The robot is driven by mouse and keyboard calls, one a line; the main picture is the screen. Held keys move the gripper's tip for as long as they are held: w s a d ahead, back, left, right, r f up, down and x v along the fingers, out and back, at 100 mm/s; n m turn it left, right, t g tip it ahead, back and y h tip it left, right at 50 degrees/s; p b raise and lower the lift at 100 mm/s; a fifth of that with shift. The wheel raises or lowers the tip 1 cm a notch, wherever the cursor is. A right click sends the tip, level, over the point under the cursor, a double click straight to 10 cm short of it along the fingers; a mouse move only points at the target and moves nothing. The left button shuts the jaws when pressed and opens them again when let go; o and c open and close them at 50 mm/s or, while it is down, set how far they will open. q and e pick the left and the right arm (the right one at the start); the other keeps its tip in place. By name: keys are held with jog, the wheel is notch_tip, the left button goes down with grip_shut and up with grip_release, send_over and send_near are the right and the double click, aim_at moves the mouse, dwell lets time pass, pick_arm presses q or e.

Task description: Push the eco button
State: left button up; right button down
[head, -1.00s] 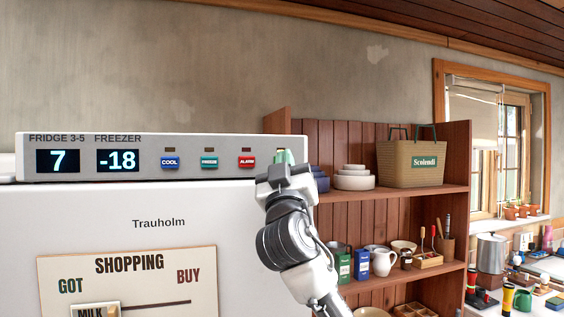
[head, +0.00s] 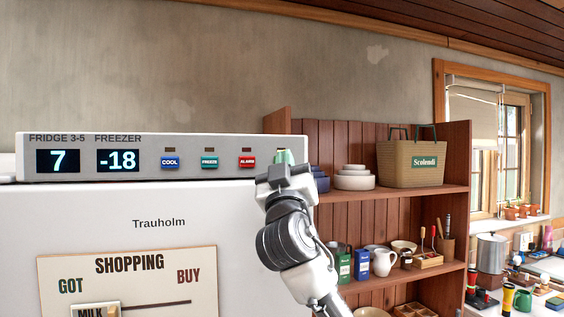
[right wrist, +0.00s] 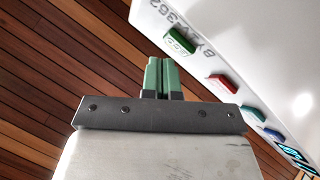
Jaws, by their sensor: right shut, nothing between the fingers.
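The green eco button (right wrist: 181,41) shows in the right wrist view on the white fridge panel, beyond my fingertips. In the head view it is hidden behind my right gripper (head: 284,156), at the right end of the panel (head: 135,172). My right gripper's green fingers (right wrist: 162,72) are shut with nothing between them. They point at the panel close to the eco button; in the right wrist view the tips appear just below and left of it. I cannot tell whether they touch it. My left gripper is not in view.
The blue COOL button (head: 170,162), teal FREEZE button (head: 209,162) and red ALARM button (head: 247,162) sit left of my right gripper. A wooden shelf (head: 345,193) with bowls and a basket (head: 411,164) stands to the right. A shopping board (head: 128,283) is on the fridge front.

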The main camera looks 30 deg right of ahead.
jog(key=shift+w, duration=0.1)
dwell(0.6)
jog(key=shift+w+d, duration=0.1)
jog(key=shift+w, duration=0.3)
dwell(0.3)
jog(key=shift+s, duration=0.1)
jog(key=shift+s+b, duration=0.4)
jog(key=s+a, duration=0.1)
jog(key=s, duration=0.4)
jog(key=shift+s+a+b, duration=0.3)
jog(key=shift+s+b, duration=0.05)
jog(key=shift+s, duration=0.05)
jog(key=c, duration=1.8)
grip_release()
